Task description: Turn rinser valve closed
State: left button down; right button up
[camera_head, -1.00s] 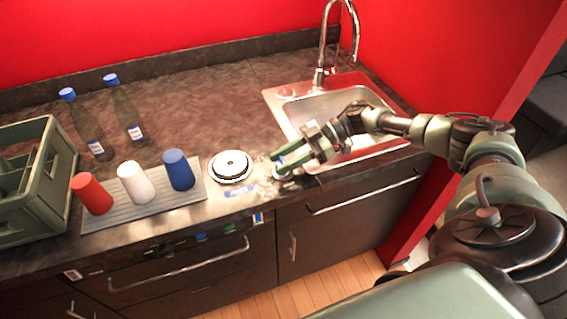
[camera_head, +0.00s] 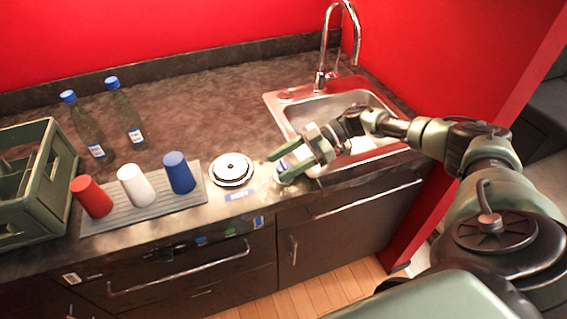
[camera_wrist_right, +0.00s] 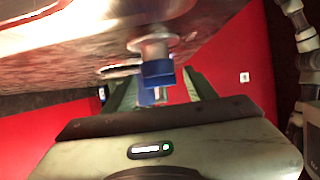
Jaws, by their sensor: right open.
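The rinser (camera_head: 231,168), a round white plate with a dark ring, sits on the counter near its front edge. The valve has a blue handle (camera_wrist_right: 158,73) on a metal stem, seen close up in the right wrist view. In the head view a small part of the valve (camera_head: 283,165) shows between my fingers, right of the rinser. My right gripper (camera_head: 278,167) is open, with one green finger on each side of the handle. Whether a finger touches it, I cannot tell. My left gripper is not in view.
Red, white and blue cups (camera_head: 135,186) stand on a grey ribbed mat left of the rinser. Two bottles (camera_head: 127,118) and a green crate (camera_head: 46,190) are farther left. The sink (camera_head: 335,110) with its tall faucet (camera_head: 322,50) lies behind my right gripper.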

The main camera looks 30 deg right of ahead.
jog(key=b+v, duration=0.2)
jog(key=v, duration=0.5)
jog(key=shift+f, duration=0.1)
jog(key=shift+s+d+r+b, duration=0.1)
jog(key=shift+d+r+b, duration=0.15)
jog(key=shift+d+b, duration=0.1)
